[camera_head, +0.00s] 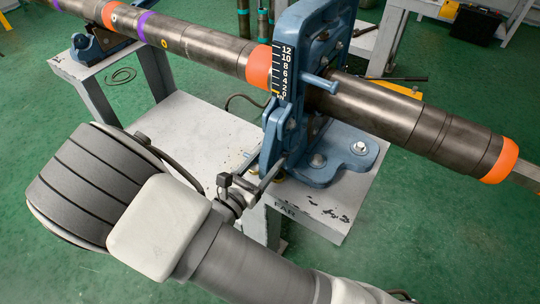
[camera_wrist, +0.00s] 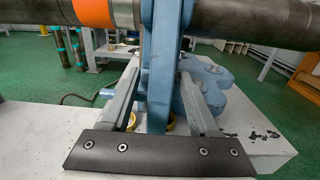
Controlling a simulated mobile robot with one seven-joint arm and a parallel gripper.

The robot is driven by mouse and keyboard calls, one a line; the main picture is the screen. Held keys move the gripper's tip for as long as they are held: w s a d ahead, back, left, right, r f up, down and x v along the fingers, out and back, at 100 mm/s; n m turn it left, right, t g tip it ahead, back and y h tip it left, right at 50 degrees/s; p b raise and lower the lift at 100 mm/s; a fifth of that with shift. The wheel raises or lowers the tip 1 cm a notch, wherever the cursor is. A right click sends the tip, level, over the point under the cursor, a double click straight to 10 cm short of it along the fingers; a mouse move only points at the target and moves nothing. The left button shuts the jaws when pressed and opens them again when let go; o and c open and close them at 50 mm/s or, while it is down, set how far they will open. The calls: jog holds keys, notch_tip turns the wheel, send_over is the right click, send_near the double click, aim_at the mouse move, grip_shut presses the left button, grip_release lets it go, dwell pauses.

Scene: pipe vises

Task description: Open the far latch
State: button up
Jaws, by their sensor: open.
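The blue pipe vise (camera_head: 350,148) stands on the white stand marked FAR and holds a long dark pipe (camera_head: 375,108). A narrow upright blue bar, seemingly the far latch (camera_head: 284,125), is on the vise's near side below the number scale. In the wrist view the latch (camera_wrist: 160,85) stands upright in the middle. My gripper (camera_head: 266,166) is low at the vise's near side. In the wrist view its two grey fingers (camera_wrist: 160,74) are apart, one on each side of the latch. I cannot tell whether they touch it.
The pipe crosses above my gripper. A blue peg (camera_head: 319,83) sticks out from the vise. The white stand (camera_head: 330,212) has bare room in front of the vise. Another blue support (camera_head: 98,42) holds the pipe at the upper left. The green floor (camera_head: 440,235) is clear at right.

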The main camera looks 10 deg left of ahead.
grip_shut()
dwell(0.4)
dwell(1.1)
